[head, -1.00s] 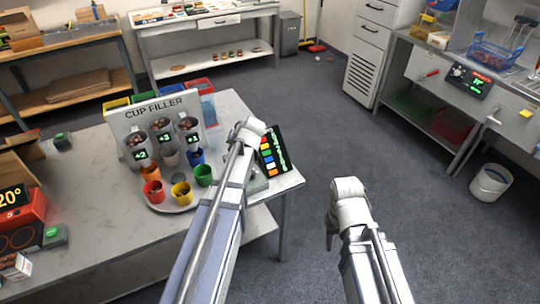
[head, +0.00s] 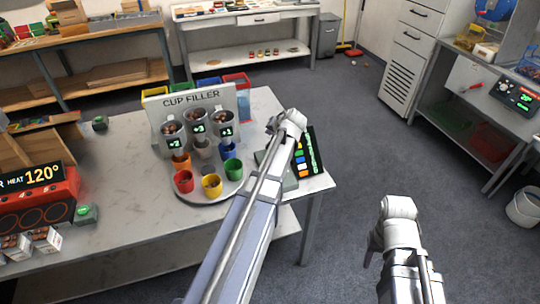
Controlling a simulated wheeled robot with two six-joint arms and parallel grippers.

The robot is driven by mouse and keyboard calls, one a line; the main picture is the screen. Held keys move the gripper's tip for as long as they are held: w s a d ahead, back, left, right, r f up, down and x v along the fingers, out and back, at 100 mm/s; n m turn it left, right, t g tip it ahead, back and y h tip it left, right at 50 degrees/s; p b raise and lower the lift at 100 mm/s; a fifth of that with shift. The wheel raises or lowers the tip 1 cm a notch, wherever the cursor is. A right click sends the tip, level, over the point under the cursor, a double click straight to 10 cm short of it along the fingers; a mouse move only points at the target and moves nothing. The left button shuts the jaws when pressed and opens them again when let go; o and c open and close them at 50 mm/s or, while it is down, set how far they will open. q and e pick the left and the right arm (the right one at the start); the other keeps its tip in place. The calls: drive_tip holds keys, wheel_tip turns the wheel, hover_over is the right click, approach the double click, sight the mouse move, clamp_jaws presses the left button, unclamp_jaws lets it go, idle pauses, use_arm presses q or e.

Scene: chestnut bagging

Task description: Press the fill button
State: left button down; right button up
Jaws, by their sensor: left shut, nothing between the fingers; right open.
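The cup filler (head: 191,99) stands on the marble-topped table, with several hoppers of chestnuts marked with green numbers. Below them a round tray (head: 189,197) carries red, yellow, green, blue and orange cups. At the table's right corner is a grey-green box (head: 290,183) beside a dark panel (head: 313,160) with coloured squares. My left gripper (head: 288,121) is shut and empty over this box, its arm hiding part of it. I cannot see a fill button there, nor whether the fingers touch anything. My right gripper (head: 374,246) is open and empty over the floor, right of the table.
A red heater reading 120° (head: 38,202) sits at the table's left, near a small box with a green button (head: 87,213). Another green-buttoned box (head: 99,123) is further back. A workbench (head: 480,95) and white bucket (head: 523,208) stand right; floor between is clear.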

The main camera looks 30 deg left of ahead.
use_arm(q)
wheel_tip(320, 180, down, 8)
drive_tip(key=b, duration=0.7)
drive_tip(key=shift+f+b, duration=0.1)
drive_tip(key=shift+b, duration=0.2)
idle(1.4)
drive_tip(key=shift+f+b, duration=0.4)
drive_tip(key=shift+b, duration=0.05)
drive_tip(key=shift+f+b, duration=0.35)
drive_tip(key=shift+f, duration=0.05)
idle(0.5)
drive_tip(key=shift+r, duration=0.1)
drive_tip(key=shift+r+p, duration=0.75)
drive_tip(key=shift+p, duration=0.1)
wheel_tip(320, 180, up, 5)
drive_tip(key=p, duration=0.5)
drive_tip(key=shift+r, duration=0.1)
